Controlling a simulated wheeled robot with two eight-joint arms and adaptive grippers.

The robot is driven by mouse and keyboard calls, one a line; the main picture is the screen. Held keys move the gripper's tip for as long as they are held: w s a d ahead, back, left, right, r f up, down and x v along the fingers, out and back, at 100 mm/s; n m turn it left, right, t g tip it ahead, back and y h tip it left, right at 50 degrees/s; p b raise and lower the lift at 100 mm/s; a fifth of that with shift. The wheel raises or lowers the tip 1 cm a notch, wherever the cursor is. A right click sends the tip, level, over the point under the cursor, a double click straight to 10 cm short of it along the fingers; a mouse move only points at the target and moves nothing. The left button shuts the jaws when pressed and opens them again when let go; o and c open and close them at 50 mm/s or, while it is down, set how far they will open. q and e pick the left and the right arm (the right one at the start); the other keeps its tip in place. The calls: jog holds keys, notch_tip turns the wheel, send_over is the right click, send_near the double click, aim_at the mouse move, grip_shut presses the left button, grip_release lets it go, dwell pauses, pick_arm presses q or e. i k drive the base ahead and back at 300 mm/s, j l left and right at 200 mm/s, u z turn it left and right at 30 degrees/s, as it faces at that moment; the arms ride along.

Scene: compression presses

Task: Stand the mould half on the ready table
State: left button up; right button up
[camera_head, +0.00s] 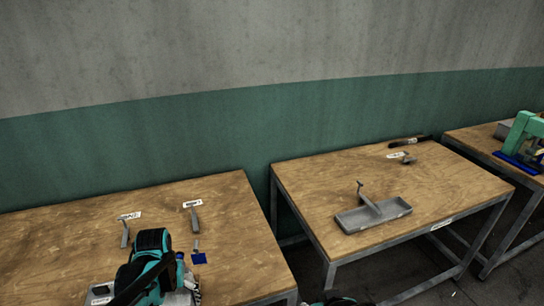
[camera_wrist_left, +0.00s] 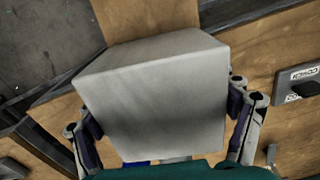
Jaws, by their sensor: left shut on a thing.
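The mould half appears as a plain grey block (camera_wrist_left: 150,100) that fills the middle of the left wrist view. My left gripper (camera_wrist_left: 163,118) is shut on it, with one finger on each side. In the head view my left arm reaches over the left table (camera_head: 245,235), and its dark and teal links hide most of the gripper and the block. Wood and a table edge show behind the block in the left wrist view. I cannot tell which table is the ready table, since the labels are too small to read. My right gripper is not in view.
The middle table (camera_head: 300,185) bears a grey tray (camera_head: 372,217) and a dark-handled tool (camera_head: 408,142). A green press (camera_head: 522,135) stands far right. A gap separates the tables.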

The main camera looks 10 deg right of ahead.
aim_at(403, 182)
jog(key=i+l, duration=0.1)
jog(key=l, duration=0.95)
jog(key=i+l+u, duration=0.15)
jog(key=l, duration=0.95)
jog(key=i+l, duration=0.1)
jog(key=l, duration=0.6)
jog(key=i+l+u, duration=0.1)
jog(key=l, duration=0.6)
jog(key=i+l, duration=0.1)
jog(key=l, duration=0.65)
jog(key=i+l, duration=0.55)
jog(key=l, duration=0.2)
jog(key=u, duration=0.05)
